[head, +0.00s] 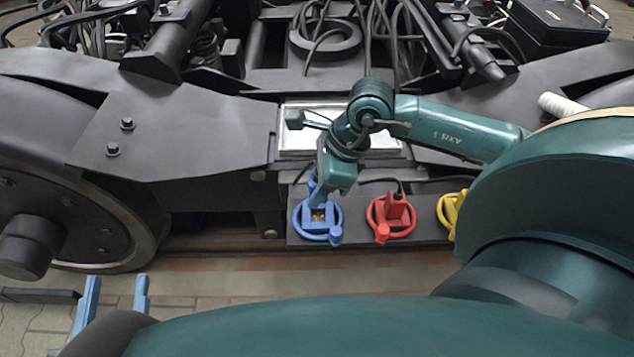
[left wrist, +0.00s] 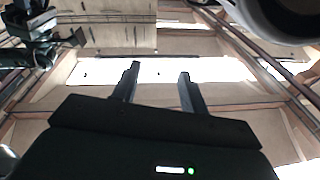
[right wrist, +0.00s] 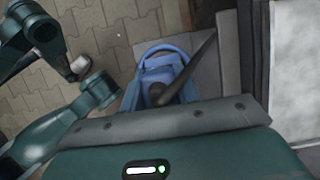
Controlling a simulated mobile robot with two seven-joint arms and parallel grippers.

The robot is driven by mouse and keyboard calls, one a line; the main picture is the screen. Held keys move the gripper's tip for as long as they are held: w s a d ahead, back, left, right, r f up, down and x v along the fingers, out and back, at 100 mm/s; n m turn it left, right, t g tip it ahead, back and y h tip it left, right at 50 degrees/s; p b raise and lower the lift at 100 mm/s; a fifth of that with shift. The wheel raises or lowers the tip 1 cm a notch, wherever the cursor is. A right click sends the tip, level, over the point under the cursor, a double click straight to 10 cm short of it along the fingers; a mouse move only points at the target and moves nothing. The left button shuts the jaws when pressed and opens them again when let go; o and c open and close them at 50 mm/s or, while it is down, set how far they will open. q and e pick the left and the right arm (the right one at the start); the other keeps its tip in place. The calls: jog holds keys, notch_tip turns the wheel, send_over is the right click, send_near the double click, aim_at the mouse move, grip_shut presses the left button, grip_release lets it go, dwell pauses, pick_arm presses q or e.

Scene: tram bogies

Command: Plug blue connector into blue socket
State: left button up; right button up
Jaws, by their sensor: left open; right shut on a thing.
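The blue socket (head: 306,231), with its round blue ring and a small blue knob in front, sits on a dark ledge. Its square opening shows gold inside. My right gripper (head: 318,192) points down at the back of this socket, shut on what seems to be the blue connector, which I cannot tell apart from the blue fingers. Whether it touches the socket is unclear. In the right wrist view the blue socket (right wrist: 168,58) lies just beyond the gripper, a dark cable-like piece crossing it. My left gripper (head: 114,290) is open and empty, low at the left.
A red socket (head: 382,231) with a red plug stands right of the blue one. A yellow one (head: 446,217) is further right, partly behind my arm. A big wheel (head: 140,240) is at the left. Dark cables (head: 385,40) hang behind. Paved floor in front is clear.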

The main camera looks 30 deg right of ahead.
notch_tip(320, 180, down, 4)
jog(key=shift+r+b, duration=0.15)
jog(key=shift+b, duration=0.95)
jog(key=shift+f+b, duration=0.35)
jog(key=shift+f, duration=0.2)
pick_arm(q)
jog(key=shift+w+d+r+n+h, duration=0.1)
jog(key=shift+d+r+n+h, duration=0.1)
jog(key=shift+d+n+h, duration=0.15)
jog(key=shift+r+t, duration=0.15)
jog(key=shift+t, duration=0.15)
jog(key=shift+f+b, duration=0.4)
jog(key=shift+f, duration=0.35)
jog(key=shift+f+b, duration=0.45)
jog(key=shift+f, duration=0.05)
pick_arm(e)
jog(key=shift+f, duration=0.5)
jog(key=o, duration=1)
pick_arm(q)
jog(key=shift+r, duration=0.1)
